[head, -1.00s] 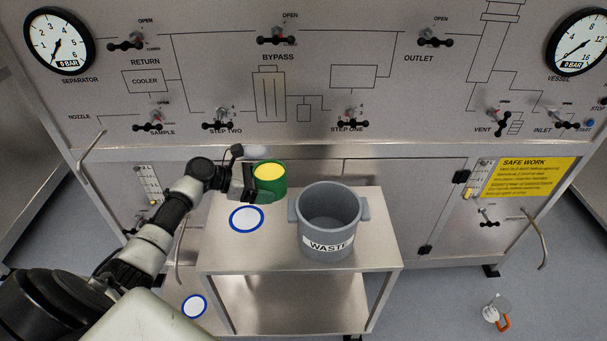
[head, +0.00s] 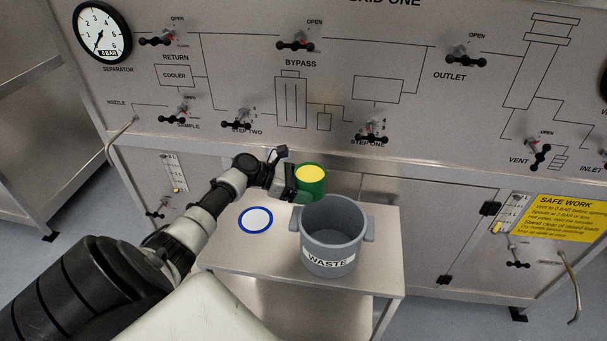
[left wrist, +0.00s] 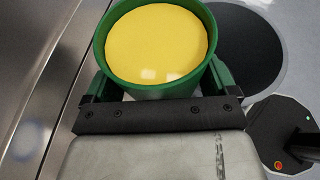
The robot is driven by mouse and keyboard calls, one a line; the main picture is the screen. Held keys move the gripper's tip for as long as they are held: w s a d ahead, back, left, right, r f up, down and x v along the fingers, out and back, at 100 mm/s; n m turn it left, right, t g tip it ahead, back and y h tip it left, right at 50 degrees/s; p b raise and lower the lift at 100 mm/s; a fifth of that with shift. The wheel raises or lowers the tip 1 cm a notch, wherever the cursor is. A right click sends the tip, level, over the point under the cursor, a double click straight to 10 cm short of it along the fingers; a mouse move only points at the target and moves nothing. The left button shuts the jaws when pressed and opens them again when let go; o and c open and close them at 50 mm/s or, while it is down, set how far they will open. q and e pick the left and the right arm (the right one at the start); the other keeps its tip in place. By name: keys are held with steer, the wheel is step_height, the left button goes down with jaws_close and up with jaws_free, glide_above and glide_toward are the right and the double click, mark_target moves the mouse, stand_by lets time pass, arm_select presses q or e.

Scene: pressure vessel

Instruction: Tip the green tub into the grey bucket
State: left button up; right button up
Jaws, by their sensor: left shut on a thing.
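The green tub (head: 310,190) is upright and holds something yellow with a flat surface. My left gripper (head: 291,187) is shut on the tub and holds it up beside the grey bucket's back left rim. In the left wrist view the tub (left wrist: 157,50) sits between the two fingers of my left gripper (left wrist: 155,88), its yellow contents level inside the rim. The grey bucket (head: 333,240), labelled WASTE, stands upright on the trolley and looks empty. It has a handle lug on each side. My right gripper is not in view.
The steel trolley (head: 376,284) bears the bucket and a white disc with a blue ring (head: 256,220) to its left. Behind stands the grey panel (head: 400,180) with valves and gauges. A yellow SAFE WORK sign (head: 567,222) is at the right.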

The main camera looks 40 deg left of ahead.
mark_target(312, 191)
arm_select(q)
steer(key=shift+d+r+m+y+p, duration=0.5)
steer(key=shift+d+r+y+p, duration=0.1)
steer(key=shift+r+p, duration=0.15)
steer(key=shift+s+d+f+m+y, duration=0.2)
steer(key=shift+d+f+m+y, duration=0.15)
steer(key=shift+d+m+y, duration=0.2)
steer(key=shift+d+r+y+p, duration=0.15)
steer(key=shift+r+y+p, duration=0.15)
steer(key=shift+p, duration=0.15)
steer(key=shift+f+b, duration=0.25)
steer(key=shift+b, duration=0.05)
steer(key=shift+s+d+r+m+y+p, duration=0.1)
steer(key=shift+d+r+m+y+p, duration=0.3)
steer(key=shift+p, duration=1.5)
steer(key=shift+s+d+f+m+y+p, duration=0.2)
steer(key=shift+d+m+y+p, duration=0.35)
steer(key=shift+p, duration=0.95)
steer(key=shift+d+f+y+p, duration=0.1)
steer(key=shift+d+y+p, duration=0.1)
steer(key=shift+y+p, duration=0.2)
steer(key=shift+f, duration=0.1)
